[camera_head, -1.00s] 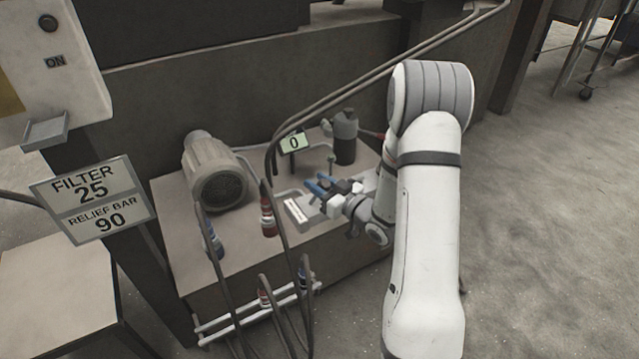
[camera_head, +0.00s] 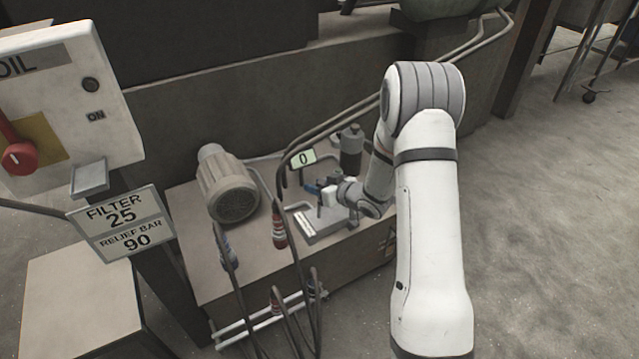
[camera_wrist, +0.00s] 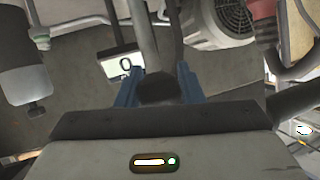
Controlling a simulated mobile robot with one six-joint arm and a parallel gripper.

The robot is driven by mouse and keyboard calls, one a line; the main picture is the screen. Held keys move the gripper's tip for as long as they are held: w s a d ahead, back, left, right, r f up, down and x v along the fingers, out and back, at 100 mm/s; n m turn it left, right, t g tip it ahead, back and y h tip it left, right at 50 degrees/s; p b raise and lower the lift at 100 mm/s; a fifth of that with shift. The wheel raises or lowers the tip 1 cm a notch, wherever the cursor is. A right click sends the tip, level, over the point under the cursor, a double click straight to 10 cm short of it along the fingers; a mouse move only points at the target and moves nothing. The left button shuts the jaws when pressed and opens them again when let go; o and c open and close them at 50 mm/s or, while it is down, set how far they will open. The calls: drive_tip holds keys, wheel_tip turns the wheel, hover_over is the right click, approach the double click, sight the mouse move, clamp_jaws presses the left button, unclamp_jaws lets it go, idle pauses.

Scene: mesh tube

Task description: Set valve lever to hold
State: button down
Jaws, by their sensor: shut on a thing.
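My gripper (camera_head: 314,187) is over the back part of the grey valve block (camera_head: 322,228), which has a white label on its left side. In the wrist view its two blue fingers (camera_wrist: 160,88) are closed on a dark, rounded end, which appears to be the valve lever's grip (camera_wrist: 160,90). A grey bar rises in the picture behind this grip. In the head view the gripper and wrist hide most of the lever, so its exact setting cannot be read. The small display (camera_head: 302,158) behind the gripper reads 0; it also shows in the wrist view (camera_wrist: 121,66).
A ribbed motor (camera_head: 228,190) stands to the left on the bench. A dark cylinder (camera_head: 351,150) stands behind my gripper. Hoses (camera_head: 281,232) with red and blue fittings rise close to the block's left. A sign (camera_head: 122,225) and a control panel (camera_head: 65,110) are farther left.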

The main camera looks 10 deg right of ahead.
drive_tip(key=shift+w+a, duration=0.25)
drive_tip(key=shift+w, duration=0.45)
drive_tip(key=shift+f, duration=0.1)
drive_tip(key=c, duration=1)
unclamp_jaws()
drive_tip(key=shift+s, duration=0.1)
drive_tip(key=p+v, duration=0.2)
drive_tip(key=v, duration=0.5)
drive_tip(key=shift+s+d, duration=0.2)
drive_tip(key=shift+s, duration=0.05)
